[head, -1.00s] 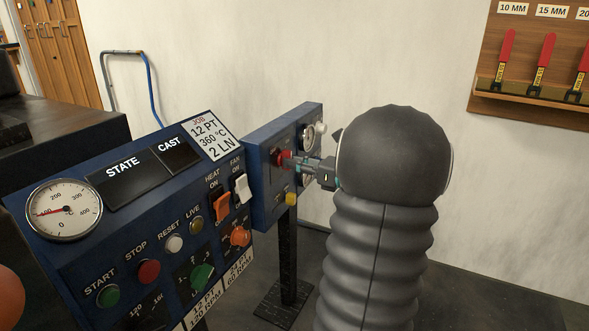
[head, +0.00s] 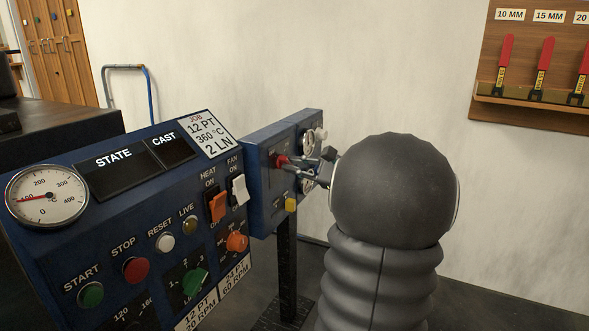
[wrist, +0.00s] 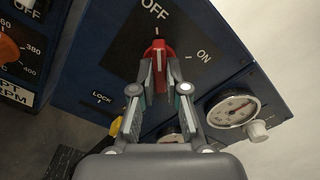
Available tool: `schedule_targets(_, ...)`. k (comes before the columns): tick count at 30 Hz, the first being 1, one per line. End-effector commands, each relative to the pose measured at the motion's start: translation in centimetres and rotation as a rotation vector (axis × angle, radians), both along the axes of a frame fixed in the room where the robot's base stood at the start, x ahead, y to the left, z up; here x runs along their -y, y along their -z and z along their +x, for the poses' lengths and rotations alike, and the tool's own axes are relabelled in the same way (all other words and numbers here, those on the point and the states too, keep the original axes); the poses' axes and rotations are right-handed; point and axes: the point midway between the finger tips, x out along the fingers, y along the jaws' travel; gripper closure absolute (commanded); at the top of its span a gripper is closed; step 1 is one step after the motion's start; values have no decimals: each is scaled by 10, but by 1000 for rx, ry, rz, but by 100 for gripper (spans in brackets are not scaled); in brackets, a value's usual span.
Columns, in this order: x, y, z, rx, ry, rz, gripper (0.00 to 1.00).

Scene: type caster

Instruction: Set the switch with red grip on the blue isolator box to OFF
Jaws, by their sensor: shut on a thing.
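The blue isolator box (head: 262,201) stands on a dark post behind the control desk. Its switch with red grip (head: 282,161) is on the front face. In the wrist view the red grip (wrist: 158,50) points up at the OFF mark, and the ON mark lies to its right. My gripper (head: 293,163) reaches the switch from the right in the head view. In the wrist view my gripper (wrist: 160,76) is shut on the red grip, one finger on each side.
A yellow part (head: 291,204) is low on the box, near the LOCK label (wrist: 102,98). A gauge (wrist: 232,108) with a white knob (wrist: 257,131) is beside the switch. The desk (head: 110,215) with buttons and rockers is close on the left.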

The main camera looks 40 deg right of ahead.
Motion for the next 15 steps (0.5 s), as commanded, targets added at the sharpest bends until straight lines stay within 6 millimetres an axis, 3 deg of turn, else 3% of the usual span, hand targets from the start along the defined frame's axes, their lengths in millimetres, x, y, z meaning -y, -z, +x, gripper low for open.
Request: schedule_targets(15, 0, 0, 0, 24, -1, -60, 100)
